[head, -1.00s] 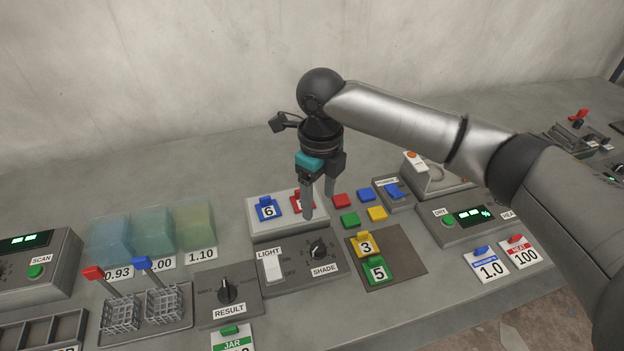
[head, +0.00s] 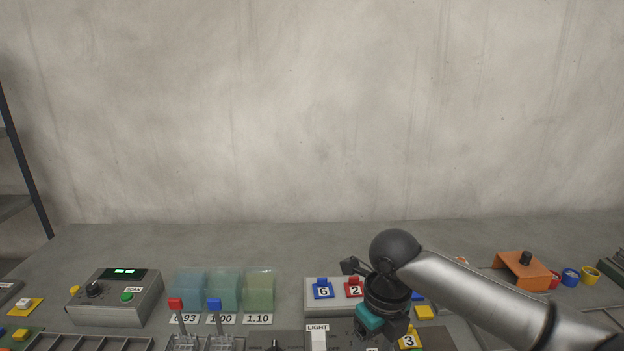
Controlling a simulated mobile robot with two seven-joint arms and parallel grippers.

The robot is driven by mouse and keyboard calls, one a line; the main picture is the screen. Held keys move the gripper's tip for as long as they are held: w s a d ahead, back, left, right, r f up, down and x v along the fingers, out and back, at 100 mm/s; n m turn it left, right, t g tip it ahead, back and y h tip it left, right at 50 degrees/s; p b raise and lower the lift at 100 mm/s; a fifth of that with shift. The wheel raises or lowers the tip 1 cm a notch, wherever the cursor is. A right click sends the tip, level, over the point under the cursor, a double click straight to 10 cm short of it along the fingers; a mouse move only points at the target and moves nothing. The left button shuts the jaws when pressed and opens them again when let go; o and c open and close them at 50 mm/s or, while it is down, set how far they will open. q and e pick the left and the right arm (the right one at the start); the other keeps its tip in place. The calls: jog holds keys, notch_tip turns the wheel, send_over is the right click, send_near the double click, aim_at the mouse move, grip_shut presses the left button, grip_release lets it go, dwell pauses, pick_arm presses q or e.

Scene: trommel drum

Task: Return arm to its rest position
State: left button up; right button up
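My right arm comes in from the right edge, with its dark round wrist joint above the bench. My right gripper (head: 382,333) points down at the bottom of the head view, with a teal block on its side. Its fingertips are cut off by the bottom edge, so its opening cannot be told. It hangs in front of the raised block that holds the blue tile 6 (head: 323,290) and the red tile 2 (head: 354,289). A yellow tile 3 (head: 409,341) shows just right of it. My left gripper is out of view.
A scan box (head: 117,298) with green digits stands at the left. Translucent blocks (head: 223,291) marked 0.93, 1.00 and 1.10 stand left of the tiles. An orange stand (head: 523,271) and small coloured rolls (head: 570,277) are at the right. The bench's back strip by the wall is mostly clear.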

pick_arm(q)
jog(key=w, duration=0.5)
pick_arm(e)
jog(key=s+a+f+m+t+y, duration=0.2)
jog(key=s+a+f+m+y, duration=0.4)
jog(key=m, duration=1.2)
jog(key=s+d+f+m+t+h, duration=0.1)
jog(key=s+d+f+m+h, duration=0.15)
jog(key=s+d+m, duration=0.65)
jog(key=s+d+f+m+h, duration=0.1)
jog(key=s+d+m+h, duration=0.4)
jog(key=m, duration=0.8)
notch_tip(320, 180, down, 24)
jog(key=s+a+g+y+b, duration=0.1)
jog(key=s+a+b, duration=0.1)
jog(key=s, duration=0.1)
pick_arm(q)
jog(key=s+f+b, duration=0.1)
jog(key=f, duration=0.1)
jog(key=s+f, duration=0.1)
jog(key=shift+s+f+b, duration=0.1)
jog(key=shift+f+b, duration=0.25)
jog(key=shift+b, duration=0.05)
pick_arm(e)
jog(key=s+d+f+g, duration=0.1)
jog(key=s+d+f, duration=0.1)
jog(key=s+f, duration=1.2)
jog(key=shift+s+d+f, duration=0.2)
jog(key=shift+s+f, duration=0.2)
jog(key=shift+s, duration=0.05)
